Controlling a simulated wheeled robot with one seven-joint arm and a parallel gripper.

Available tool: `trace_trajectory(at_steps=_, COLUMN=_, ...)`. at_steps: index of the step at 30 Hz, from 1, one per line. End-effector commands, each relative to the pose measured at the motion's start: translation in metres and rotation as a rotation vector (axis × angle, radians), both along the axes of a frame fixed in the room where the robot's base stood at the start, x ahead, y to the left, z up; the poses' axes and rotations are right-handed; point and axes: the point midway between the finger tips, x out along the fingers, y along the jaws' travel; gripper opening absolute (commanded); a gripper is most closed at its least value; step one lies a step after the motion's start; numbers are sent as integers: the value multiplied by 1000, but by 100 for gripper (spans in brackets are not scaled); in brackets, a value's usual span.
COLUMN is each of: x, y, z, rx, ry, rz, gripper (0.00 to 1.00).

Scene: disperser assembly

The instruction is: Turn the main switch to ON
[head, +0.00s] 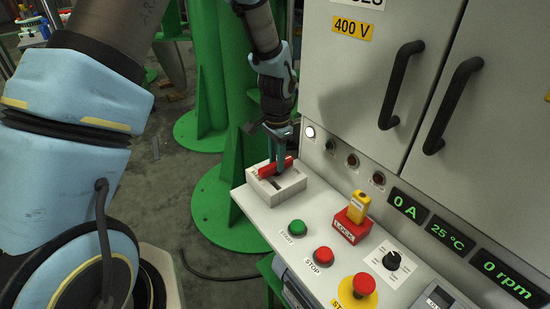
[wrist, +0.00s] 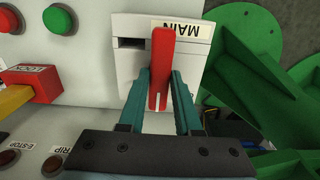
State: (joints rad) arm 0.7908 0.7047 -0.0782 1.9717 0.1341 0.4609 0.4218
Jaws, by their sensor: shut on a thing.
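The main switch is a white box (head: 291,187) at the far left end of the control panel, with a red handle (head: 268,170) on top. In the wrist view the box (wrist: 128,60) carries a "MAIN" label (wrist: 180,30), and the red handle (wrist: 160,65) stands between the fingers. My gripper (head: 279,165) comes down from above and is shut on the red handle. The wrist view shows its teal fingers (wrist: 160,100) on both sides of the handle. The handle's ON or OFF position cannot be read, as the fingers and handle cover part of the face.
The panel also holds a green START button (head: 297,227), a red STOP button (head: 323,256), a yellow-and-red lock (head: 354,217), a black knob (head: 392,260) and a red emergency stop (head: 363,285). A cabinet (head: 370,90) with black handles rises behind. Green columns (head: 205,70) stand at the left.

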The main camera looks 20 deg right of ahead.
Motion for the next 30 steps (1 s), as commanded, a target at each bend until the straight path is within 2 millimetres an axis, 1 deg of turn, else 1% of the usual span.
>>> trace_trajectory(at_steps=1, x=3, y=0, z=1, rx=-2, ry=-4, rz=-2, gripper=0)
trace_trajectory(at_steps=10, x=3, y=1, z=1, rx=-1, ry=-5, rz=-2, gripper=0)
trace_trajectory(at_steps=11, x=3, y=1, z=1, rx=-1, ry=-5, rz=-1, gripper=36)
trace_trajectory(at_steps=18, x=2, y=1, z=0, rx=0, ry=-3, rz=-1, gripper=62)
trace_trajectory(at_steps=26, x=1, y=0, z=1, rx=0, ry=-2, rz=-1, gripper=62)
trace_trajectory(at_steps=29, x=1, y=0, z=7, rx=-1, ry=-2, rz=-1, gripper=62)
trace_trajectory(at_steps=30, x=2, y=0, z=12, rx=-2, ry=-2, rz=-1, gripper=62)
